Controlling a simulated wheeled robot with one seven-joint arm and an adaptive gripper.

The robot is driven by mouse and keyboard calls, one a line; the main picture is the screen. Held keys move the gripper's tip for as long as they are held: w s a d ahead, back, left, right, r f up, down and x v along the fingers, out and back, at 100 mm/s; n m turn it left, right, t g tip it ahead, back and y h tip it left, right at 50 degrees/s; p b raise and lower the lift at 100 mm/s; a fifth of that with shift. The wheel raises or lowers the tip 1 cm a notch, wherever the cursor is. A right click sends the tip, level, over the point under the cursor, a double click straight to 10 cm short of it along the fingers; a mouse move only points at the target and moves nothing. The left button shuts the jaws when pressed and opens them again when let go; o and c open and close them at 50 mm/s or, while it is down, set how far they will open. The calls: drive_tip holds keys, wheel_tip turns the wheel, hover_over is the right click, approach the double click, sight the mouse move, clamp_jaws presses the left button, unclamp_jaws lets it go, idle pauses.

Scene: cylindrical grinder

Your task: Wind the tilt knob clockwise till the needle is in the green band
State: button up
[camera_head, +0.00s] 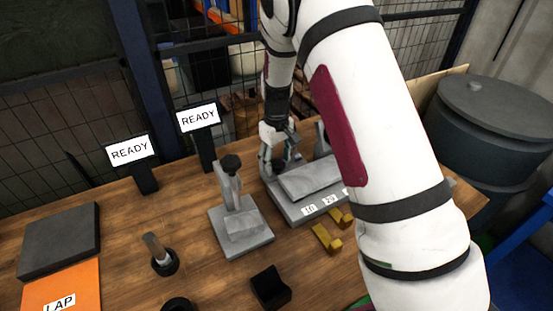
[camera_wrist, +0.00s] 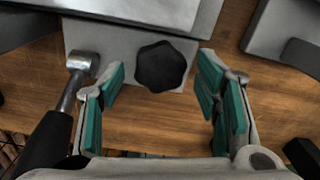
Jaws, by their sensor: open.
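In the wrist view a black lobed knob (camera_wrist: 160,66) sits at the edge of a grey fixture (camera_wrist: 133,28). My gripper (camera_wrist: 164,72) is open, with one teal-padded finger on each side of the knob and a visible gap at both sides. In the head view my gripper (camera_head: 279,152) is at the back left end of the grey fixture (camera_head: 310,178), which has a tilted plate and number labels on its front. The knob is hidden there behind my gripper. No needle or green band can be made out in either view.
A lever (camera_wrist: 72,92) with a black handle lies close by my left finger. A grey stand (camera_head: 240,230) with a black top knob is left of the fixture. Yellow blocks (camera_head: 327,237) and a black block (camera_head: 270,287) lie in front. Two READY signs (camera_head: 198,118) stand behind.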

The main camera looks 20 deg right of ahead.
sight(277, 161)
drive_tip(key=c, duration=1.2)
drive_tip(key=shift+o, duration=0.2)
drive_tip(key=shift+d+m, duration=0.1)
drive_tip(key=shift+m, duration=2.4)
drive_tip(key=o, duration=1.2)
drive_tip(key=shift+c, duration=0.2)
wheel_tip(277, 161, up, 12)
